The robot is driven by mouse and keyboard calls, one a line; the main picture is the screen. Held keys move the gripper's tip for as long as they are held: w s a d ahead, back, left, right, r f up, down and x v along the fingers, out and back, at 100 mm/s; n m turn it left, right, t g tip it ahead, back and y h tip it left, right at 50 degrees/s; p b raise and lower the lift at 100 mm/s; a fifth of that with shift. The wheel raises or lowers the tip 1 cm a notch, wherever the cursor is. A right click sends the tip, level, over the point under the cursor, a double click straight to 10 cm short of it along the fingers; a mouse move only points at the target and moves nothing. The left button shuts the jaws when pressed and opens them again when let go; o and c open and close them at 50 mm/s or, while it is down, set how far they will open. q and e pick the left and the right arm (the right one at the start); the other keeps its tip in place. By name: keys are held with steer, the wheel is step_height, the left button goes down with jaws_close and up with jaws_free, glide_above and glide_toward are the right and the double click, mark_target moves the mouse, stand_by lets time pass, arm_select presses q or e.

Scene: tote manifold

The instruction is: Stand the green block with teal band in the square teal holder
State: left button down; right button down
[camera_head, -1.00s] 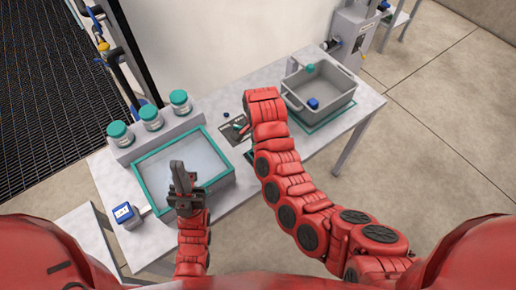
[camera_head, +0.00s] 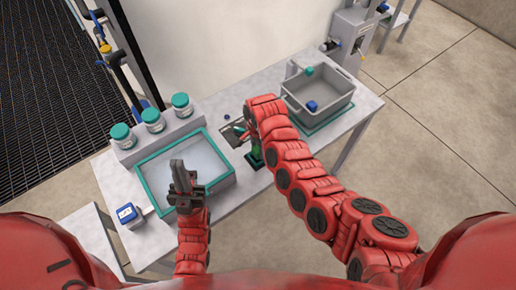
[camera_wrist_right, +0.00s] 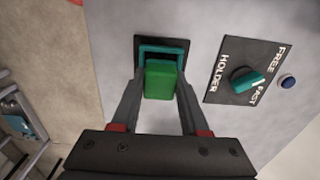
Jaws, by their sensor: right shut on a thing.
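The green block (camera_wrist_right: 160,80) is between the fingers of my right gripper (camera_wrist_right: 160,92), which is shut on it. The square teal holder (camera_wrist_right: 161,47) is a teal frame on a dark base, right at the block's far end in the right wrist view. The block overlaps the frame's near side; I cannot tell how far it is inside. No teal band can be made out on the block. In the head view the green block (camera_head: 256,152) shows below my right wrist, near the table's front edge. My left gripper (camera_head: 178,168) is over the teal-rimmed tray, its jaw opening unclear.
A panel marked HOLDER, FREE and FAST has a teal knob (camera_wrist_right: 246,79), with a blue button (camera_wrist_right: 288,82) beside it. A grey tote (camera_head: 318,97) stands right, a teal-rimmed tray (camera_head: 150,200) left. Several teal-lidded jars (camera_head: 152,120) line the back.

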steer(key=shift+f+b, duration=0.65)
steer(key=shift+c, duration=2.1)
jaws_free()
steer(key=shift+r, duration=0.1)
